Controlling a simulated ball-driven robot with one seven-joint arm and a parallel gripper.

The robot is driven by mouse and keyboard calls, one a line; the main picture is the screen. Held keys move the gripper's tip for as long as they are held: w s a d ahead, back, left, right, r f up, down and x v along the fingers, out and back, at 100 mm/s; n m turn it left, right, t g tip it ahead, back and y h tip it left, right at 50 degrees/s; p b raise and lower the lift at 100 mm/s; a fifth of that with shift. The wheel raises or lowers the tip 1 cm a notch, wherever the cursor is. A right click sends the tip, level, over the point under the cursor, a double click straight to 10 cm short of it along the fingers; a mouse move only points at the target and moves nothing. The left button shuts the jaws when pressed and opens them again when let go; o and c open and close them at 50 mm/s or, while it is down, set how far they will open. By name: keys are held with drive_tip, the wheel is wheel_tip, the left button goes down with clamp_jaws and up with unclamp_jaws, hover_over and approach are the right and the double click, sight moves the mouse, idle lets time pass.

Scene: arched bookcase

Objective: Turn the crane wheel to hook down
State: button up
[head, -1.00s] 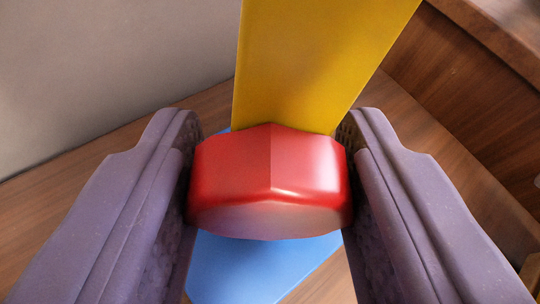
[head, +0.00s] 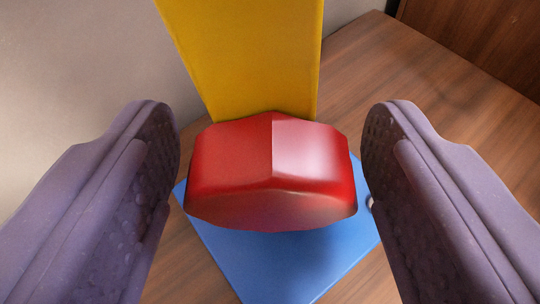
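The red crane wheel (head: 272,175) is in the middle of the head view, a faceted knob in front of the yellow crane post (head: 250,60). The blue base (head: 280,262) lies under it on the wooden surface. My gripper (head: 271,150) is open, with one purple finger on each side of the wheel.
The wooden shelf surface (head: 400,85) is clear at the right. A pale wall (head: 80,70) stands behind on the left. A dark wooden panel (head: 460,35) is at the upper right. A small pale piece (head: 371,203) shows beside the right finger.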

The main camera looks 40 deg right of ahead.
drive_tip(key=shift+a, duration=0.1)
drive_tip(key=p+v, duration=0.3)
drive_tip(key=v, duration=0.4)
drive_tip(key=shift+s+a, duration=0.15)
drive_tip(key=shift+s, duration=0.15)
drive_tip(key=shift+r, duration=0.15)
